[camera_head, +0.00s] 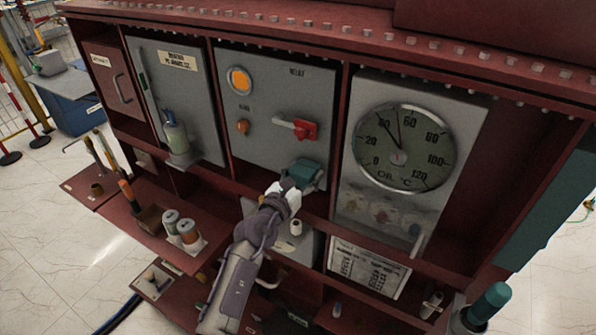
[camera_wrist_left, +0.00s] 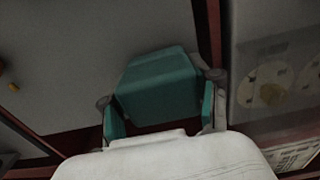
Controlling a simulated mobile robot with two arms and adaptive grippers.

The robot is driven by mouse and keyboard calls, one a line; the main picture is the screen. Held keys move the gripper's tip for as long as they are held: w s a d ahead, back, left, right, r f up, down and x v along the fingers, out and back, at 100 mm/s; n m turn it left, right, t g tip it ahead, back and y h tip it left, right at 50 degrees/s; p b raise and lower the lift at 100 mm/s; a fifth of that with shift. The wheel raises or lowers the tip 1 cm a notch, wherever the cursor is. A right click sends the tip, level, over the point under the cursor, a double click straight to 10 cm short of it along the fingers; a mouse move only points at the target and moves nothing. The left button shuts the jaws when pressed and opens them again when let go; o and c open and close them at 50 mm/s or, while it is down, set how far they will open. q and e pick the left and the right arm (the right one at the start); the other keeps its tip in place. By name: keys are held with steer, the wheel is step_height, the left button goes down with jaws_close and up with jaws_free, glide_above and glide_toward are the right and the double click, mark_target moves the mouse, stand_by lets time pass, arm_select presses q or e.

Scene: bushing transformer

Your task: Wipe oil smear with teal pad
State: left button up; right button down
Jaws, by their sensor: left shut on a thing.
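The teal pad (camera_head: 303,174) is held by my left gripper (camera_head: 294,184) at the lower right of the middle grey panel, below the red valve handle. In the left wrist view the teal pad (camera_wrist_left: 160,88) sits between the two fingers of my left gripper (camera_wrist_left: 160,104), close to the grey panel face. I cannot tell whether it touches the panel. No oil smear can be made out on the panel; the pad and gripper hide part of its lower edge. My right gripper is not clearly seen.
The red handle (camera_head: 303,130) sticks out above the pad. A large dial gauge (camera_head: 404,148) is to the right. A spray bottle (camera_head: 175,135) stands on a small shelf at left. Cans (camera_head: 188,232) and tools stand on the lower left ledge.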

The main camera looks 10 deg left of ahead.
mark_target(273, 153)
arm_select(q)
steer(key=shift+a+r, duration=0.1)
steer(key=shift+w+a, duration=0.1)
steer(key=shift+a, duration=0.05)
steer(key=shift+w+a+b, duration=0.3)
steer(key=shift+w+a, duration=0.15)
steer(key=shift+a, duration=0.75)
steer(key=shift+w+a+b, duration=0.3)
steer(key=shift+w+a, duration=0.1)
steer(key=shift+a, duration=0.75)
steer(key=shift+w+a+b, duration=0.3)
steer(key=shift+w+a, duration=0.15)
steer(key=shift+a, duration=0.75)
steer(key=shift+w+a+f+b, duration=0.1)
steer(key=shift+w+a+b, duration=0.15)
steer(key=shift+a, duration=0.35)
steer(key=shift+w+a+f+b, duration=0.15)
steer(key=shift+a+b, duration=0.15)
steer(key=shift+a, duration=0.3)
steer(key=shift+w+a+r, duration=0.1)
steer(key=shift+w+a, duration=0.1)
steer(key=shift+a, duration=0.35)
steer(key=shift+d, duration=0.1)
